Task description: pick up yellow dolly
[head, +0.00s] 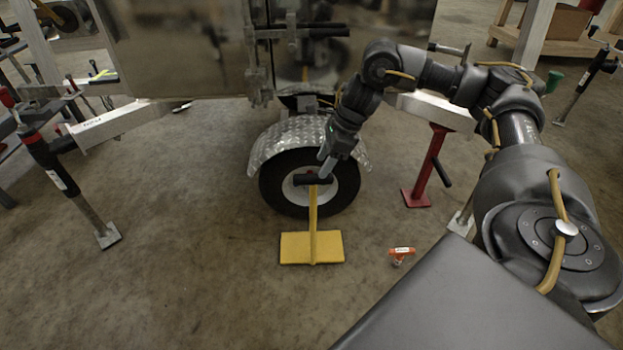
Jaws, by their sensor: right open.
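The yellow dolly (297,248) stands on the concrete floor in front of the trailer wheel. It has a flat yellow base and an upright yellow post with a black crossbar handle (308,179) on top. My right gripper (325,172) points down at the right part of the handle, its fingers open. The fingers overlap the handle in the picture; I cannot tell whether they touch it or straddle it. My left gripper is not in view.
The trailer wheel (343,187) under a diamond-plate fender (278,138) is just behind the dolly. A red stand (431,165) is to the right. An orange object (401,252) lies on the floor right of the dolly. A jack (62,175) stands at left. Floor left of the dolly is clear.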

